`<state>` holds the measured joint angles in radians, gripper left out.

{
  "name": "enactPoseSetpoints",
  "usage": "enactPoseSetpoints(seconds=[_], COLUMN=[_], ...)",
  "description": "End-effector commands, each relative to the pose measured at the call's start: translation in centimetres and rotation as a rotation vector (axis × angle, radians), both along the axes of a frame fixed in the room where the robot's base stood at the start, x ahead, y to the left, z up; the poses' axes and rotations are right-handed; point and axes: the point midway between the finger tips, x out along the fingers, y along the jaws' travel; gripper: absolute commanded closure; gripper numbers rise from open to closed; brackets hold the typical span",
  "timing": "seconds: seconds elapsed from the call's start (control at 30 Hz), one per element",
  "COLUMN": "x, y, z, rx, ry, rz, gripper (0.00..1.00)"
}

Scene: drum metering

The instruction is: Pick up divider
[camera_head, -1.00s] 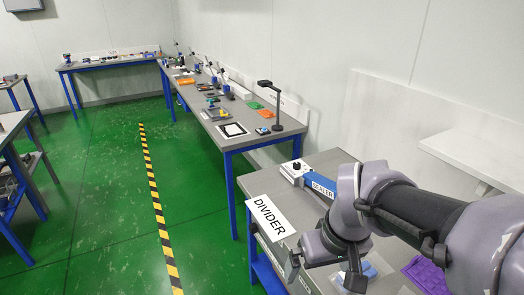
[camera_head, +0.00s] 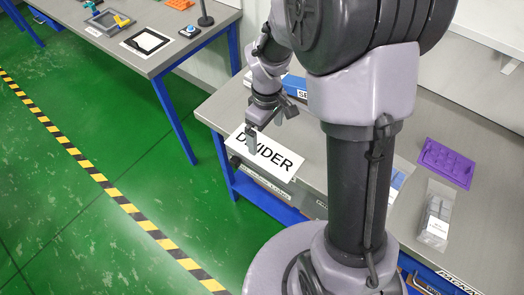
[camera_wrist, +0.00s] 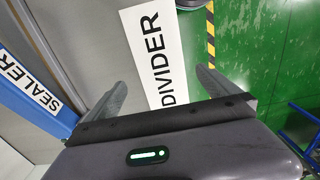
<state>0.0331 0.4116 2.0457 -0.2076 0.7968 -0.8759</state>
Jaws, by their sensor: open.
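A white plate lettered DIVIDER (camera_head: 268,155) lies at the front left corner of the grey bench, reaching its edge. It also shows in the wrist view (camera_wrist: 155,50), running away from me between the two fingers. My gripper (camera_head: 265,130) is over the plate's left part, fingers pointing down. In the wrist view my gripper (camera_wrist: 160,88) has its fingers wide apart with nothing held. Whether a finger touches the plate cannot be told. My arm hides part of the bench top.
The blue sealer (camera_head: 294,86) stands behind the gripper; it shows at left in the wrist view (camera_wrist: 28,85). A purple tray (camera_head: 447,162) and a clear bagged item (camera_head: 436,217) lie right of my arm. Green floor with a striped line (camera_head: 110,195) is clear.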

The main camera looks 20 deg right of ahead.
Motion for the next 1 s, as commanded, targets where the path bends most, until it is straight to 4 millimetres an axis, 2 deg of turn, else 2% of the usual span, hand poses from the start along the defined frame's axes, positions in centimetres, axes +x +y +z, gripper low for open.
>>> enactPoseSetpoints(seconds=[0.03, 0.27, 0.47, 0.67, 0.77, 0.93, 1.0], x=[0.0, 0.1, 0.4, 0.4, 0.4, 0.4, 0.4], y=[0.0, 0.1, 0.3, 0.3, 0.3, 0.3, 0.3], z=[-1.4, -3.6, -7.5, -7.6, -7.5, -7.5, -7.5], rx=[0.000, 0.000, 0.000, 0.001, 0.001, 0.000, 0.000], ry=[0.001, 0.000, 0.001, -0.001, -0.001, -0.001, -0.001], rz=[0.000, 0.001, -0.001, -0.001, -0.001, -0.001, -0.001], gripper=[0.00, 0.00, 0.00, 0.00, 0.16, 0.49, 0.53])
